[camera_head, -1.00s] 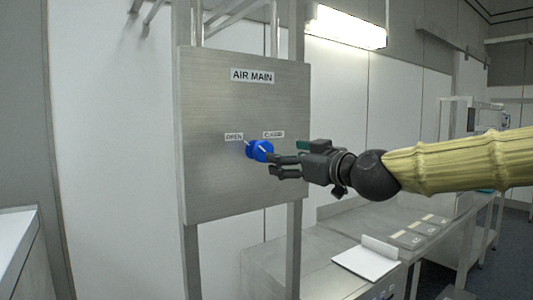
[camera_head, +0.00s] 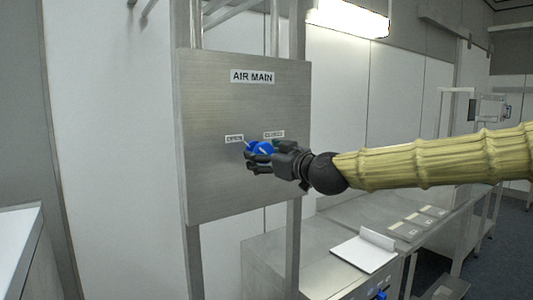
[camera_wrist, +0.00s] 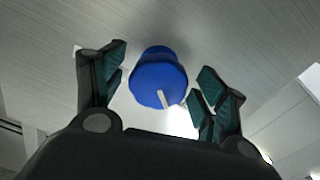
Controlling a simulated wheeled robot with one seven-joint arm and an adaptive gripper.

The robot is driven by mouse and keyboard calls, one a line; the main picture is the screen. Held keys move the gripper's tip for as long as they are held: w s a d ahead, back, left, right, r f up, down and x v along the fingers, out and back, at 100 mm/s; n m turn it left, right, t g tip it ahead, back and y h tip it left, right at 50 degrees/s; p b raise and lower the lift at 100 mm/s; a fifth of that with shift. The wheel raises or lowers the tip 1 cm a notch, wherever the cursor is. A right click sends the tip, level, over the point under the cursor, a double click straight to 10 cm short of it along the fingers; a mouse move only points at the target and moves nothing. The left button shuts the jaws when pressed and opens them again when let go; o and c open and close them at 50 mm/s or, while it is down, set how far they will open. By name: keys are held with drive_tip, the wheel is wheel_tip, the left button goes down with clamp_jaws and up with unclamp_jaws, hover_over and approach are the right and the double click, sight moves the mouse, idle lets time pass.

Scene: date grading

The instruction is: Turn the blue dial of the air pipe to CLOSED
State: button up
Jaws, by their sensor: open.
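The blue dial (camera_head: 264,147) sits on a steel panel (camera_head: 230,190) under an AIR MAIN label (camera_head: 252,77). A small OPEN label (camera_head: 234,139) is at its upper left and a CLOSED label (camera_head: 273,134) at its upper right. A pale pointer mark on the dial points to the upper left, toward OPEN. My gripper (camera_head: 254,158) is at the dial, its fingers partly covering it. In the wrist view the dial (camera_wrist: 159,78) stands between the two open fingers (camera_wrist: 158,85), with a visible gap at the left; at the right I cannot tell whether they touch.
A white-topped counter (camera_head: 17,240) is at the lower left. The panel face around the dial is clear.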

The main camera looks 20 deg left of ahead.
drive_tip(key=c, duration=1)
